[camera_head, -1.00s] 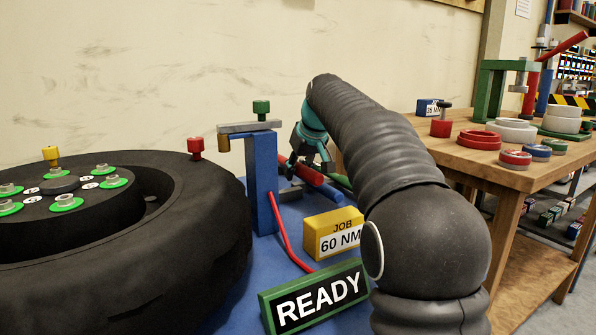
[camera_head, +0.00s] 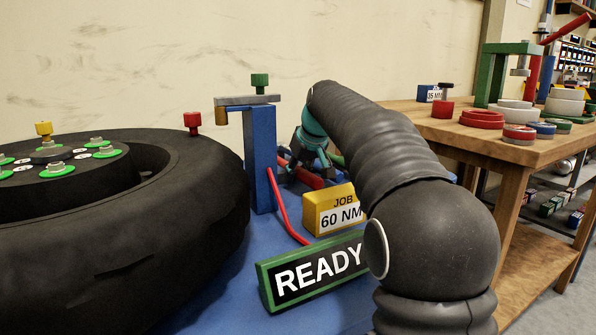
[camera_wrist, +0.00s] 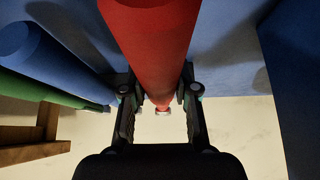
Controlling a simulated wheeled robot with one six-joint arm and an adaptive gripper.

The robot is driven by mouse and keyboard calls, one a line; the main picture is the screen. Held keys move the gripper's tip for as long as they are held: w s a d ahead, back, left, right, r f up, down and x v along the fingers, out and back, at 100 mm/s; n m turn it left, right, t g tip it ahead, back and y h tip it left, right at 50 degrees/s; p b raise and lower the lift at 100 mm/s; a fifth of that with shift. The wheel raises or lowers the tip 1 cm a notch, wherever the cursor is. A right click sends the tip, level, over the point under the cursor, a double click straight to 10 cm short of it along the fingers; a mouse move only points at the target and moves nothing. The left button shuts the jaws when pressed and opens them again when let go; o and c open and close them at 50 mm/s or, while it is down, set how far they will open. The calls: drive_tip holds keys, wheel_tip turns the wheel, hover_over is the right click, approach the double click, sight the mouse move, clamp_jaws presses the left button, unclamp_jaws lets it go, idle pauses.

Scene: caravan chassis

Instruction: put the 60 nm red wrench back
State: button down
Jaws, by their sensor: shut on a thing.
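The red wrench (camera_wrist: 150,35) runs between the two fingers of my gripper (camera_wrist: 158,96) in the wrist view, and the fingers are shut on its shaft. In the head view my gripper (camera_head: 310,158) is low behind the blue post, and part of the red wrench (camera_head: 308,178) shows beneath it. The wrench's far end is hidden by my arm. A blue wrench (camera_wrist: 40,50) and a green wrench (camera_wrist: 35,88) lie beside it on the left in the wrist view. I cannot tell whether the red wrench touches a support.
A blue post (camera_head: 262,160) stands left of my gripper, with a red hose. A yellow "JOB 60 NM" sign (camera_head: 318,213) and a green-framed "READY" sign (camera_head: 275,298) stand in front on the blue surface. A large tyre (camera_head: 200,210) fills the left; a wooden bench (camera_head: 480,140) is right.

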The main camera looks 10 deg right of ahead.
idle(0.3)
drive_tip(key=c, duration=0.8)
unclamp_jaws()
drive_tip(key=shift+f, duration=0.15)
drive_tip(key=v, duration=1.2)
